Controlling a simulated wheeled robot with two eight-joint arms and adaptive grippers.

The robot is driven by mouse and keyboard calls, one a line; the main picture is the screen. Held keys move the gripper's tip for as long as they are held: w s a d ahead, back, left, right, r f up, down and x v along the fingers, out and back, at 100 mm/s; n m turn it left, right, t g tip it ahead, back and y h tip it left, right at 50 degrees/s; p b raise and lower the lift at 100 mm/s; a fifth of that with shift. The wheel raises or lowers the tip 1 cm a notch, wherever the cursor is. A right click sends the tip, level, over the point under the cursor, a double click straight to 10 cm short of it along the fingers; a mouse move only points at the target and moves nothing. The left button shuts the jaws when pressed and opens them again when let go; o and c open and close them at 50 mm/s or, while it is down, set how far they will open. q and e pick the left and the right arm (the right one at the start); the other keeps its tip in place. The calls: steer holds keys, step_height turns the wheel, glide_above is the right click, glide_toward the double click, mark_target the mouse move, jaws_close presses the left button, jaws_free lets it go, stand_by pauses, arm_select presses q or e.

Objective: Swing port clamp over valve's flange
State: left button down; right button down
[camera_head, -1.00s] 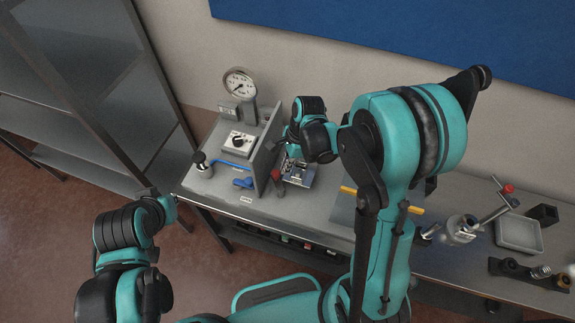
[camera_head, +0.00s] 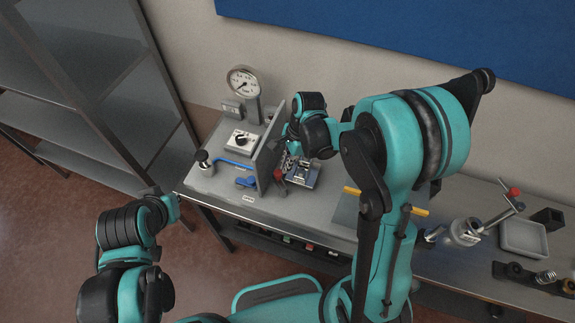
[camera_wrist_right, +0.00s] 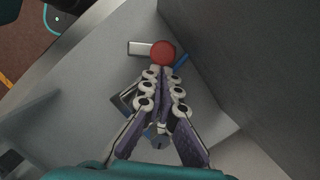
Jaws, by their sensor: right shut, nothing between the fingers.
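The red-ended part (camera_head: 279,174), likely the port clamp's handle, stands beside a small metal block (camera_head: 305,177) on the bench, just right of the upright partition. In the right wrist view its round red knob (camera_wrist_right: 162,52) shows just beyond my fingertips. My right gripper (camera_head: 293,164) is above the block; in the wrist view (camera_wrist_right: 162,72) its fingers are together and empty. Whether they touch the knob is unclear. The valve and its flange are mostly hidden behind my fingers; a blue piece (camera_wrist_right: 181,61) shows beside the knob. My left gripper (camera_head: 172,205) is left of the bench, its fingers unclear.
The grey partition (camera_head: 268,152) rises close to my right gripper.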

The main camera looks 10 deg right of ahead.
arm_select(q)
steer(key=shift+f, duration=0.3)
arm_select(e)
steer(key=shift+w+a, duration=0.1)
steer(key=shift+a, duration=0.1)
steer(key=shift+w+a+b, duration=0.15)
steer(key=shift+a+b, duration=0.3)
steer(key=shift+b, duration=0.2)
arm_select(q)
steer(key=shift+f+b, duration=0.3)
steer(key=shift+f, duration=0.4)
arm_select(e)
steer(key=shift+a, duration=0.35)
arm_select(q)
steer(key=shift+f, duration=0.15)
arm_select(e)
steer(key=shift+a, duration=0.3)
